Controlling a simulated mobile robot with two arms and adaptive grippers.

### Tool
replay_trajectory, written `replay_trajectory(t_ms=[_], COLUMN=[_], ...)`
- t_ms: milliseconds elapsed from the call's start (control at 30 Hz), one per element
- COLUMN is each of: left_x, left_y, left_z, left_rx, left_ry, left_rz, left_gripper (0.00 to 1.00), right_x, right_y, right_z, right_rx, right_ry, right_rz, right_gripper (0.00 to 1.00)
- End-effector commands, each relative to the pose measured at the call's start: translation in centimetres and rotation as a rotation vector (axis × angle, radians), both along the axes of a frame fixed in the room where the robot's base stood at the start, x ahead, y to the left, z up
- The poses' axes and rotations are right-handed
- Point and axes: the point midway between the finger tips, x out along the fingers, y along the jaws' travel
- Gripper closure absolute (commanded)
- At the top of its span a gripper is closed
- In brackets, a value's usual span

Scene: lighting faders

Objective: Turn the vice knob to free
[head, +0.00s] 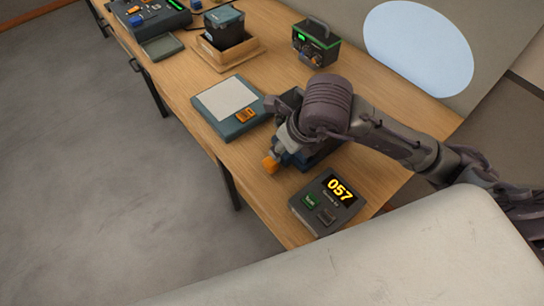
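The orange knob (269,164) shows at the near left end of a dark blue vice-like block (318,157) on the wooden table. My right arm comes in from the right, and its gripper (286,140) is over the block, just above and beside the knob. The gripper body hides much of the block. I cannot tell whether the fingers touch the knob, and their opening is too hidden to judge. My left gripper is not in view.
A box with a yellow 057 display (336,195) stands near the table's front end. A blue-grey base with a pale plate (228,97) and a small orange device (246,116) lies left of the block.

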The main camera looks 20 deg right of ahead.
Motion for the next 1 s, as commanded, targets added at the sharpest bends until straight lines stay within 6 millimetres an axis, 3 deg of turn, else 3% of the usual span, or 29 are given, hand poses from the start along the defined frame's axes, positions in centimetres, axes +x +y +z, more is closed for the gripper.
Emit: replay_trajectory(t_ms=[500, 700, 1000], left_x=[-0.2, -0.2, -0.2], left_y=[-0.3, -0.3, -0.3], left_z=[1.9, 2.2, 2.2], left_rx=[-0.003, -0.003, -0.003], left_ry=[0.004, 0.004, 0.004], left_rz=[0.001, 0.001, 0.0], left_gripper=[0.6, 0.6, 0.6], right_x=[3.6, 4.2, 4.4], right_y=[1.4, 1.7, 1.7], right_z=[-9.4, -11.2, -11.5], right_rx=[-0.001, -0.001, -0.001], right_ry=[0.006, 0.004, 0.003], right_rz=[0.003, 0.005, 0.005], right_gripper=[0.6, 0.6, 0.6])
